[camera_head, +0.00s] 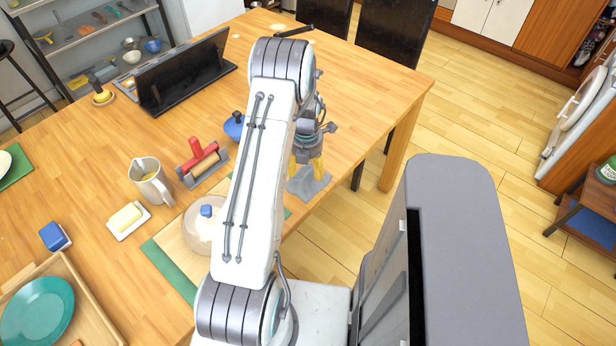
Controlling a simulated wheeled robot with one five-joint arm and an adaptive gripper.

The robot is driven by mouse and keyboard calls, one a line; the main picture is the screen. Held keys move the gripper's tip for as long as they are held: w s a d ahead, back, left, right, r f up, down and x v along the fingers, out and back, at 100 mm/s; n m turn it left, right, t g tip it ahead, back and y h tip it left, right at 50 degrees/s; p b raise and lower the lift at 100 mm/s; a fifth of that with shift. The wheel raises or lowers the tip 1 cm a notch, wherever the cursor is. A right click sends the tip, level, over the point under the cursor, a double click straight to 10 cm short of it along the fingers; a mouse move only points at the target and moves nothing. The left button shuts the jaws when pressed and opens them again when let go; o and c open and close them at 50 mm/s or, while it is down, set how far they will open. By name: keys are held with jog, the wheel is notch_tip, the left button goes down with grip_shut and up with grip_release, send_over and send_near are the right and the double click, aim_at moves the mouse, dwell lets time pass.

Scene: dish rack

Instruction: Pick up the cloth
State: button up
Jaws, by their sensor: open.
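A crumpled grey cloth (309,186) lies on the wooden table near its right edge. My gripper (305,170) points down over the cloth, with its yellow fingertips at the cloth's far part. It is open. I cannot tell whether the fingertips touch the cloth. My white arm crosses the view and hides part of the table to the left of the cloth.
The table's far right corner is clear.

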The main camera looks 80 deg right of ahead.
jog(key=shift+f, duration=1.25)
jog(key=c, duration=1.2)
